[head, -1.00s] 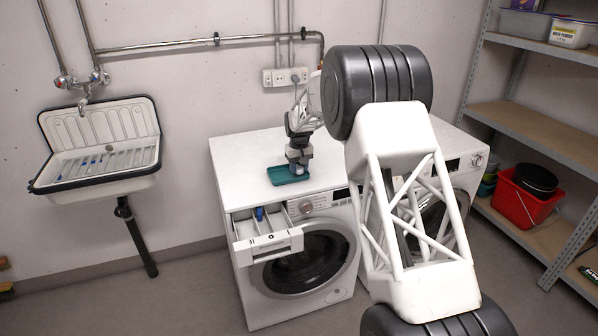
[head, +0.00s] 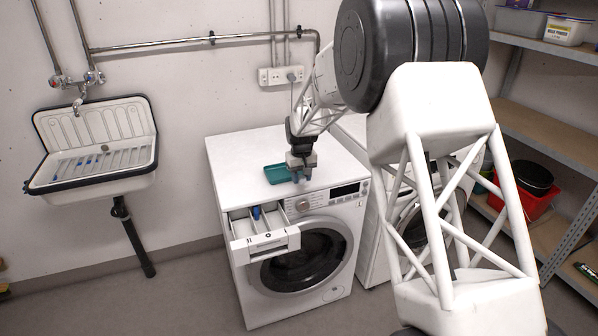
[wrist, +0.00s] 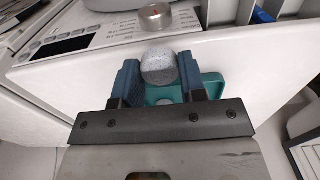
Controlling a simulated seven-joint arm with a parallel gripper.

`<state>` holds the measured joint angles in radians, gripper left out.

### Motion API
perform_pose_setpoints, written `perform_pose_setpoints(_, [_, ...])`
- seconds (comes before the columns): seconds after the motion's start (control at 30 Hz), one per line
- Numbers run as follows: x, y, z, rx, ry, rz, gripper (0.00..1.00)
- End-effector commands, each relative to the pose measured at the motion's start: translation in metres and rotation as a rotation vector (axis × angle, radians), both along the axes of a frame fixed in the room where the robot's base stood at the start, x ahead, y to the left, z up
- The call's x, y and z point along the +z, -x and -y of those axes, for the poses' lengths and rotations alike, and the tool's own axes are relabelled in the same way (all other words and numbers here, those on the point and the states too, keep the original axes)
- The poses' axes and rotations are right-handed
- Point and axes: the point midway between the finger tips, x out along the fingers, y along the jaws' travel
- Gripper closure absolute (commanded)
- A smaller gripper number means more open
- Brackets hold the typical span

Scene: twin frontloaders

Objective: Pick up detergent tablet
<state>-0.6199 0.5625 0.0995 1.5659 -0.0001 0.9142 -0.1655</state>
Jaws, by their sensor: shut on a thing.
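The detergent tablet (wrist: 160,67) is a rounded, speckled grey-white piece between the two blue fingers of my gripper (wrist: 160,82) in the wrist view. My gripper is shut on it. In the head view my gripper (head: 302,174) points down at the right end of a teal tray (head: 277,174), above the front part of the left washing machine's top. The tray also shows behind the fingers in the wrist view (wrist: 213,86). The tablet cannot be made out in the head view.
The left washing machine (head: 235,165) has its detergent drawer (head: 271,246) pulled out, with a blue part (head: 257,212) inside. Its dial (wrist: 155,17) shows in the wrist view. A second machine stands right, partly behind my arm. A sink (head: 95,150) hangs left; shelves (head: 550,125) stand right.

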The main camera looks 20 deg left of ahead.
Motion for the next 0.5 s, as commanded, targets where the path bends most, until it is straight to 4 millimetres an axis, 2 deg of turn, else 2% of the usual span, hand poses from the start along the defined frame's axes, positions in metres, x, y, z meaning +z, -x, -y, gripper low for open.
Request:
perform_pose_setpoints(0.2, [0.004, 0.022, 0.015, 0.000, -0.001, 0.001, 0.84])
perform_pose_setpoints(0.5, [0.005, 0.038, 0.027, 0.000, -0.001, 0.001, 0.84])
